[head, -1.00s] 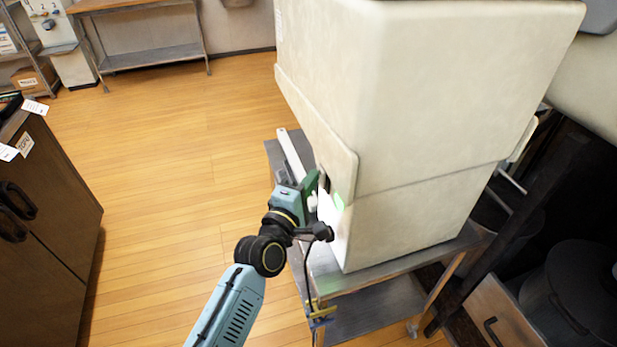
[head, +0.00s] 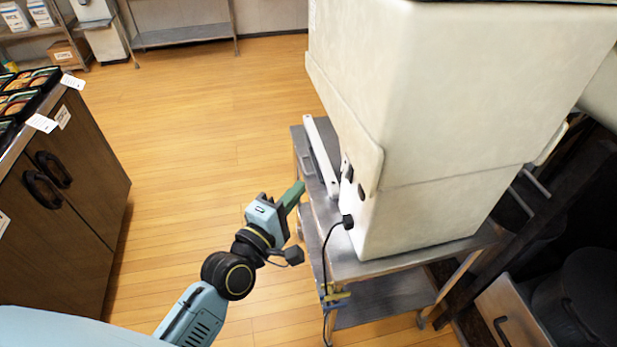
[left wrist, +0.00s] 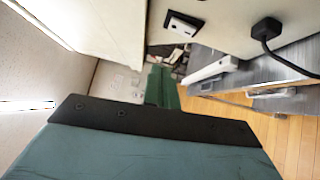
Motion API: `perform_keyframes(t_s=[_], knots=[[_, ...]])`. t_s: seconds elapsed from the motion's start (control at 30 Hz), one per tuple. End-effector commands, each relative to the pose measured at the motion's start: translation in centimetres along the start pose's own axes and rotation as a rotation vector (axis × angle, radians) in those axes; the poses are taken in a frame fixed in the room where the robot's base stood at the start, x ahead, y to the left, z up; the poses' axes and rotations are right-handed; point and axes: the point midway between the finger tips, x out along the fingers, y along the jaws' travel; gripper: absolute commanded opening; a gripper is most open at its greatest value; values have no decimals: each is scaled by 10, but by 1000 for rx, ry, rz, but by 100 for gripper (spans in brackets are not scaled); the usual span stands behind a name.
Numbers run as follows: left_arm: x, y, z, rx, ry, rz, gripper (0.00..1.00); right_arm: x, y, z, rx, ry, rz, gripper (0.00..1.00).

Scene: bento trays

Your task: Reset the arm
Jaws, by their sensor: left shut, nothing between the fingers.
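My left gripper (head: 294,197) is blue-grey with green fingers, and its fingers are shut with nothing between them. It hangs in free space left of the large cream machine (head: 440,110), apart from it. The shut green fingers also show in the left wrist view (left wrist: 162,88), pointing past the machine's side. The machine's near side has a dark switch (head: 361,193) and a plugged-in black power plug (head: 347,222). The same switch shows in the left wrist view (left wrist: 183,25), as does the plug (left wrist: 266,29). My right gripper is out of view.
The machine stands on a metal cart (head: 395,265), with a white bar (head: 321,158) lying beside it. A black cord hangs from the plug near my gripper. A dark wood counter (head: 85,190) with bento trays stands at left. Open wooden floor lies between.

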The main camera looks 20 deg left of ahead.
Motion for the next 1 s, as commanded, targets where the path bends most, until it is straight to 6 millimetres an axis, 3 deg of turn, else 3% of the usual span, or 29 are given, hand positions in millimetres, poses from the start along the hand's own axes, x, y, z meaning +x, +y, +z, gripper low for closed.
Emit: perform_keyframes(t_s=[0.2, 0.77, 0.87, 0.97, 1.0], knots=[[-15, 2, 0, 0, 0, 0, 0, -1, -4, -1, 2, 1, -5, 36], [-16, 0, 0, 3, 1, -4, 0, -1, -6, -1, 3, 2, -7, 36], [-16, -19, -1, 41, 2, -45, 0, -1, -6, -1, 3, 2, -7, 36], [-20, -67, -3, 142, -4, -149, 0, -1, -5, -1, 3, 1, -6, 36], [-24, -93, -4, 201, -12, -207, 0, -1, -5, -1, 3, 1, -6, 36]])
